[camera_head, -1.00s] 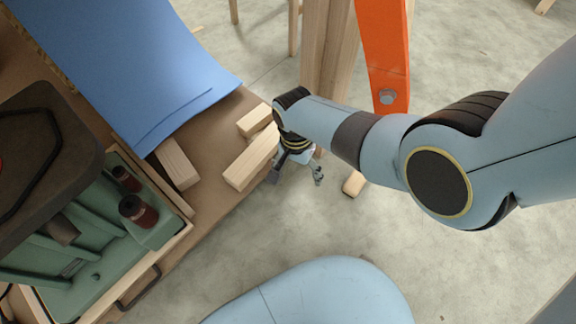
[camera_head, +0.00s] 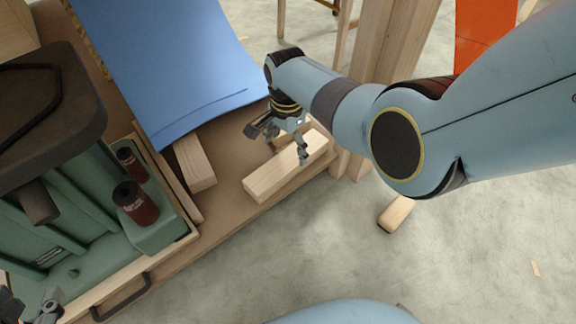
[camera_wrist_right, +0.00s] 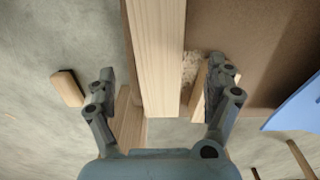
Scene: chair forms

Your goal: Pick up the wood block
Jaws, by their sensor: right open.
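A long pale wood block (camera_head: 285,170) lies on the brown bench top close to its front right edge. My right gripper (camera_head: 283,138) hangs over this block from above, open. In the right wrist view the wood block (camera_wrist_right: 157,55) runs lengthwise between the two spread fingers of my right gripper (camera_wrist_right: 160,85), with a gap on each side. Part of another wood piece (camera_wrist_right: 199,85) shows by the right finger. A second wood block (camera_head: 195,162) lies further left. My left gripper (camera_head: 30,302) shows only partly at the lower left corner; its opening is unclear.
Blue sheets (camera_head: 165,70) cover the bench behind the blocks. A green machine (camera_head: 60,220) with dark red knobs stands in a wooden tray at left. Wooden posts (camera_head: 390,60) and an orange part (camera_head: 485,35) stand beyond the bench at right. Concrete floor lies in front.

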